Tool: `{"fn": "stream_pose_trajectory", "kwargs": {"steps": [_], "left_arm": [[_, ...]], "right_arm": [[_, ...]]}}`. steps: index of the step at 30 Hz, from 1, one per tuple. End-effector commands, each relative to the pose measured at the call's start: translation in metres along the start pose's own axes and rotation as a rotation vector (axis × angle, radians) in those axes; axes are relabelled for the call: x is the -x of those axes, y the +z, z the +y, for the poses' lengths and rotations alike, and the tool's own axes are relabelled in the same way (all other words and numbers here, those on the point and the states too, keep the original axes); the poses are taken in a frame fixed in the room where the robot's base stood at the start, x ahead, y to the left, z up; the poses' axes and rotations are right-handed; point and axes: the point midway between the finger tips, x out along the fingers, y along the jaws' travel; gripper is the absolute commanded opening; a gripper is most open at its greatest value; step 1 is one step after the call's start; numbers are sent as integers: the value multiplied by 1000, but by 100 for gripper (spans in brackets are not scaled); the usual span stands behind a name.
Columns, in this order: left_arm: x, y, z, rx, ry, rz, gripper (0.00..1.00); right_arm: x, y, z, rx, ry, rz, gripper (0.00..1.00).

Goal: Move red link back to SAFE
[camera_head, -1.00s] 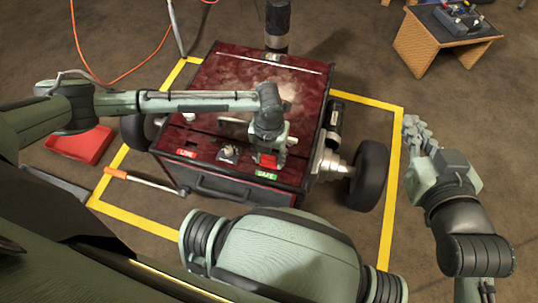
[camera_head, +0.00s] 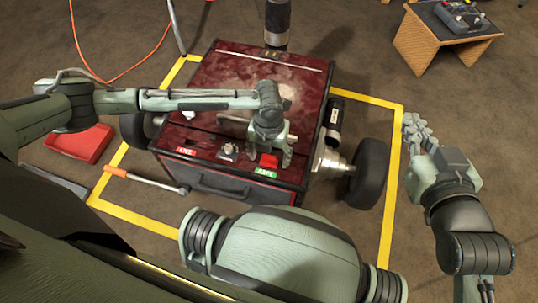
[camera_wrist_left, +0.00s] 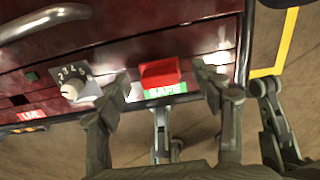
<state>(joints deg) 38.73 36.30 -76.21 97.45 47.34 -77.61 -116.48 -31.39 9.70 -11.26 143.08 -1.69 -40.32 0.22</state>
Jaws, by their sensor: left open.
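The red link (camera_head: 269,160) sits on the front strip of the dark red cart top, right at the green SAFE label (camera_head: 265,173). The red LIVE label (camera_head: 186,150) is to the left on the same strip. My left gripper (camera_head: 279,155) is over the link. In the left wrist view the red link (camera_wrist_left: 160,73) lies between the two spread fingers of my left gripper (camera_wrist_left: 164,80), with gaps on both sides. The green label (camera_wrist_left: 165,91) is partly covered by the link. My right gripper (camera_head: 417,130) is off to the right, away from the cart; its finger state is unclear.
A numbered dial (camera_head: 228,151) stands between the labels; it also shows in the wrist view (camera_wrist_left: 73,88). A bar handle (camera_head: 235,190) crosses the cart front. A wheel (camera_head: 367,174) juts out right. A red tray (camera_head: 79,143) and orange-handled tool (camera_head: 145,180) lie left.

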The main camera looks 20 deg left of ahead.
Motion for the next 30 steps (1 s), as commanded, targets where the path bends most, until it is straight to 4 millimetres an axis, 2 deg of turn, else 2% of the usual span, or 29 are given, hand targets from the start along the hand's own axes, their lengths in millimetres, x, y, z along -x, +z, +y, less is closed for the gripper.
{"fn": "stream_pose_trajectory", "kwargs": {"steps": [15,21,30], "left_arm": [[98,1,0,-1,-1,-4,66],[114,0,0,-1,-1,-2,66],[115,0,0,0,-1,-1,66]], "right_arm": [[0,0,0,0,0,0,0],[0,0,0,0,0,0,0],[0,0,0,0,0,0,0]]}}
